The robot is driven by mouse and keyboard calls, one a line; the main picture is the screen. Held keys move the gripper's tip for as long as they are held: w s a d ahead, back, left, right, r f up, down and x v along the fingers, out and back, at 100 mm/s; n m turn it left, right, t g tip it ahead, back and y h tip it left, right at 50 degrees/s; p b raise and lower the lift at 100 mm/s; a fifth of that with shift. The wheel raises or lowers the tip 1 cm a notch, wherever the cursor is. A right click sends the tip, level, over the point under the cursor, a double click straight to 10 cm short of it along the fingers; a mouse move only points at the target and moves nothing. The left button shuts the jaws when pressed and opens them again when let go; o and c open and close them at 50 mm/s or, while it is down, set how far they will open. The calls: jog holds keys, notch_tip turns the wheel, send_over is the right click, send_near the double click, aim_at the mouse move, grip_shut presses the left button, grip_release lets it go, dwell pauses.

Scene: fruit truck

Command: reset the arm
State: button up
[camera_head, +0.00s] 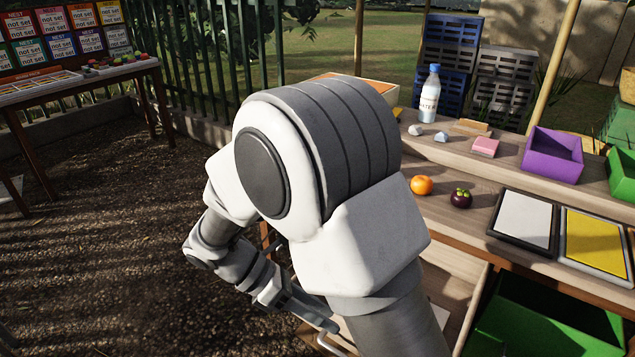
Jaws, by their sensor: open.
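My arm (320,150) fills the middle of the head view, with its large grey and white joint nearest the camera. The arm bends over and folds down to the left. My gripper (314,314) shows low in the picture, left of the arm's lower link, beside the front of the wooden stall. It looks empty, with its jaws open. Part of the gripper and of what lies behind it is hidden by my arm.
The stall counter (455,222) at right holds an orange (421,185), a mangosteen (461,198), a white pad (522,221) and a yellow pad (594,245). A bottle (429,95) and purple bin (552,155) stand behind. A green crate (545,320) is below.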

jog(key=s+d+r+m+t+y, duration=0.45)
jog(key=d+r+m, duration=0.3)
jog(key=m, duration=0.35)
jog(key=s+d+r+m+t+y, duration=0.35)
jog(key=d+r+m+y, duration=0.25)
jog(key=r+m, duration=0.4)
notch_tip(320, 180, up, 18)
jog(key=m+p, duration=0.1)
jog(key=p, duration=1.8)
jog(key=shift+f+g, duration=0.2)
jog(key=shift+g, duration=0.2)
